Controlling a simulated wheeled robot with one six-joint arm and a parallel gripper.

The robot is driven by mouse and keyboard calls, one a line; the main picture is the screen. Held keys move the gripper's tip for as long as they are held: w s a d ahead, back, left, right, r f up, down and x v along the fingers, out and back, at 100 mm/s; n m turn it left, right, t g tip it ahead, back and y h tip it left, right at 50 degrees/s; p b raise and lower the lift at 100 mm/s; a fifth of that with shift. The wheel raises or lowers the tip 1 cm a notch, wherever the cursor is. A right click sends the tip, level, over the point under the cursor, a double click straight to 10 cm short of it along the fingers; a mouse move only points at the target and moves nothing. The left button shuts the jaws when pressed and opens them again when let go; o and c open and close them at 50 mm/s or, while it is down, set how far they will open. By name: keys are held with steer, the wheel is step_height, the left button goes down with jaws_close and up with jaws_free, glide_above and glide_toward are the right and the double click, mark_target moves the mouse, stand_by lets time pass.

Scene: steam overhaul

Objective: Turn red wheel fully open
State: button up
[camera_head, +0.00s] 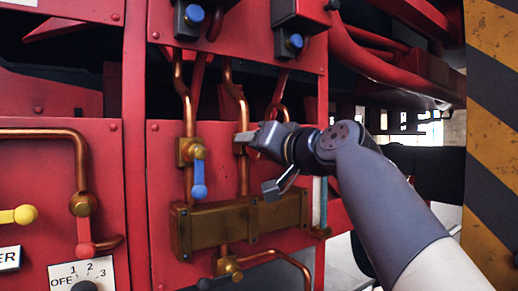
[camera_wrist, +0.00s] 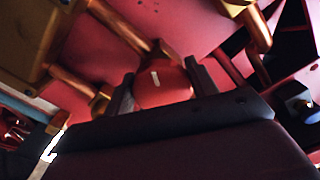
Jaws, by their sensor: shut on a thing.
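In the wrist view a rounded red piece with a short white mark, apparently the red wheel (camera_wrist: 163,86), sits between the two fingers of my gripper (camera_wrist: 162,88). The fingers are closed against its two sides. A copper pipe and a brass fitting (camera_wrist: 100,102) show close behind it. In the head view my gripper (camera_head: 246,138) reaches in from the right to the vertical copper pipe (camera_head: 239,100) on the red panel. The red wheel is hidden there behind my gripper, so its turn angle cannot be told.
A blue-handled valve (camera_head: 199,178) is left of my gripper. A brass box (camera_head: 220,223) lies below it. At left are a red lever (camera_head: 85,235), a yellow lever (camera_head: 20,215) and a numbered dial (camera_head: 84,275). A striped post (camera_head: 493,130) stands at the right.

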steer(key=o, duration=1)
steer(key=b+v, duration=0.1)
steer(key=v, duration=0.9)
steer(key=shift+s+d, duration=0.3)
steer(key=shift+w, duration=0.1)
steer(key=p+x, duration=0.1)
steer(key=x, duration=0.9)
steer(key=shift+w+a, duration=0.3)
